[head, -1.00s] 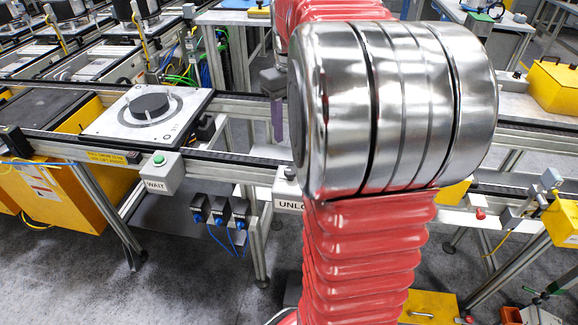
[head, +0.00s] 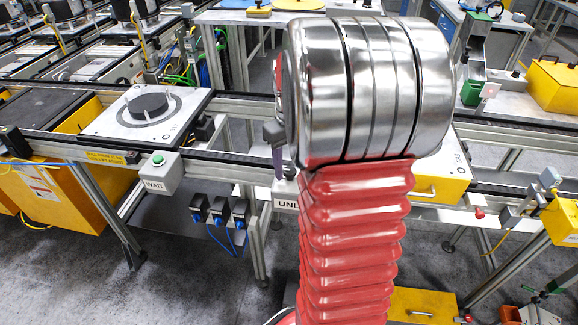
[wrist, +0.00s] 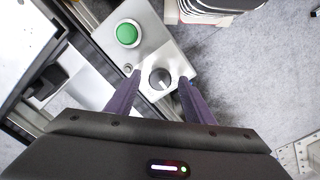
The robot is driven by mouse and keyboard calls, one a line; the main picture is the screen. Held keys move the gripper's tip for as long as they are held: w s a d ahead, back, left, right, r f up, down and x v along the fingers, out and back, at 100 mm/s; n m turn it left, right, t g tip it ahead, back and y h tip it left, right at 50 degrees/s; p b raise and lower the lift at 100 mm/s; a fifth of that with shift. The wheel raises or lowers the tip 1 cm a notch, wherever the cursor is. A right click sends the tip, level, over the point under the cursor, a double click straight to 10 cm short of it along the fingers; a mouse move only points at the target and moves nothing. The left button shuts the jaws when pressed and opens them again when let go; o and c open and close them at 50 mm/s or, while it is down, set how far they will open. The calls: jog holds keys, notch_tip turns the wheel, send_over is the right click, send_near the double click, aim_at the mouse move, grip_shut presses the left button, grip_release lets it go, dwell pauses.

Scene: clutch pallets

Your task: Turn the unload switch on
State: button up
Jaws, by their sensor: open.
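The unload switch is a dark round knob (wrist: 160,79) with a light pointer mark, on a grey control box (wrist: 150,50) that also carries a green button (wrist: 127,34). In the wrist view my gripper (wrist: 160,76) is open, with one purple finger on each side of the knob. I cannot tell whether they touch it. In the head view the gripper's purple finger (head: 278,163) hangs just above the box with the partly hidden label "UNL" (head: 286,204). My arm covers the rest of that box.
A second box marked WAIT (head: 157,177) with a green button stands to the left. A pallet (head: 115,123) with a black round part (head: 148,105) sits on the conveyor behind it. Blue-plugged connectors (head: 220,213) hang below the rail. A yellow case (head: 440,182) is right of my arm.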

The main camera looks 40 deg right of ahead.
jog(key=shift+f, duration=0.3)
jog(key=shift+c, duration=0.5)
jog(key=c, duration=0.9)
jog(key=shift+a, duration=0.15)
jog(key=shift+c, duration=0.2)
